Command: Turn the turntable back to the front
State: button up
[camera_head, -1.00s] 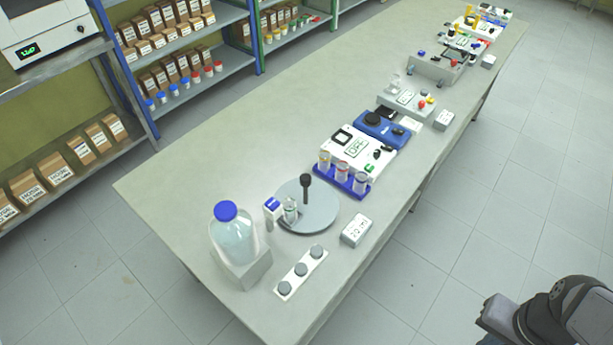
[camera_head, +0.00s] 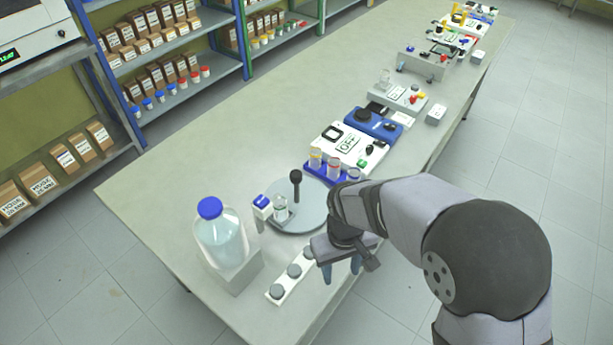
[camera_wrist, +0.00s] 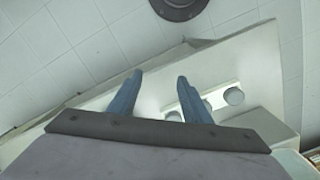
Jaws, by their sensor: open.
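The turntable (camera_head: 312,217) is a round grey disc on the bench. A dark upright handle with a round knob (camera_head: 296,178) rises from it. A small clear glass vessel (camera_head: 281,210) stands on its left part, beside a blue-and-white block (camera_head: 262,206). My gripper (camera_head: 341,272) is above the bench's near edge, to the front right of the turntable and apart from it. It is open and empty, with blue fingers pointing down. My arm hides the turntable's right edge. The wrist view shows both fingers (camera_wrist: 156,90) spread apart; the turntable cannot be made out there.
A large blue-capped bottle (camera_head: 219,239) stands on a grey block left of the turntable. A white strip with round grey knobs (camera_head: 278,291) lies in front; it also shows in the wrist view (camera_wrist: 210,101). A blue rack of vials (camera_head: 322,171) stands just behind the turntable.

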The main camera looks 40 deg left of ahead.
jog(key=shift+n+t+y, duration=0.4)
jog(key=shift+t+y, duration=0.1)
jog(key=shift+y, duration=0.2)
jog(key=a, duration=0.3)
jog(key=w+a, duration=0.1)
jog(key=a, duration=0.2)
jog(key=w+a+r, duration=0.1)
jog(key=a, duration=0.2)
jog(key=shift+w+a, duration=0.15)
jog(key=shift+a, duration=0.25)
jog(key=w+a+r, duration=0.2)
jog(key=a, duration=0.2)
jog(key=m+t+y, duration=0.2)
jog(key=y, duration=0.1)
send_near(296, 174)
jog(key=f, duration=0.1)
jog(key=shift+a+f+m, duration=0.15)
jog(key=shift+a+m, duration=0.25)
jog(key=shift+m, duration=0.1)
jog(key=shift+p+x, duration=1.4)
jog(key=shift+x, duration=2.25)
jog(key=shift+w+d, duration=0.1)
jog(key=shift+d, duration=0.1)
grip_shut()
